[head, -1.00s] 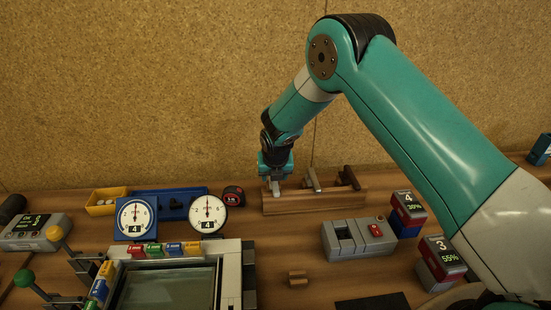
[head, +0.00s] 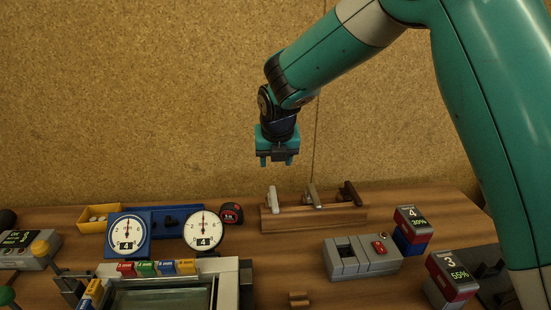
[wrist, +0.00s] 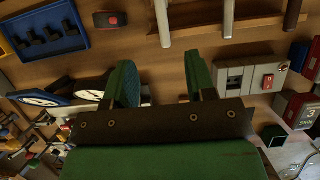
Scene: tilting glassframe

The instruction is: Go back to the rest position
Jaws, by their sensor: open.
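My gripper (head: 277,163) hangs open and empty in the head view, its fingers pointing down in front of the cork wall. It is above the wooden rack (head: 330,217), clear of it. The rack holds several tools: one with a light grey handle (head: 272,199) at its left end, and darker ones (head: 313,195) to the right. In the wrist view the two fingers (wrist: 160,83) stand apart with nothing between them. The light tool also shows beyond the fingers in the wrist view (wrist: 162,22).
Two round gauges (head: 127,233), a blue holder (head: 180,218), a yellow bin (head: 98,217) and a tape measure (head: 231,213) stand left of the rack. A grey box with a red switch (head: 362,257) and numbered blocks (head: 411,230) stand right. A glass frame (head: 160,297) lies in front.

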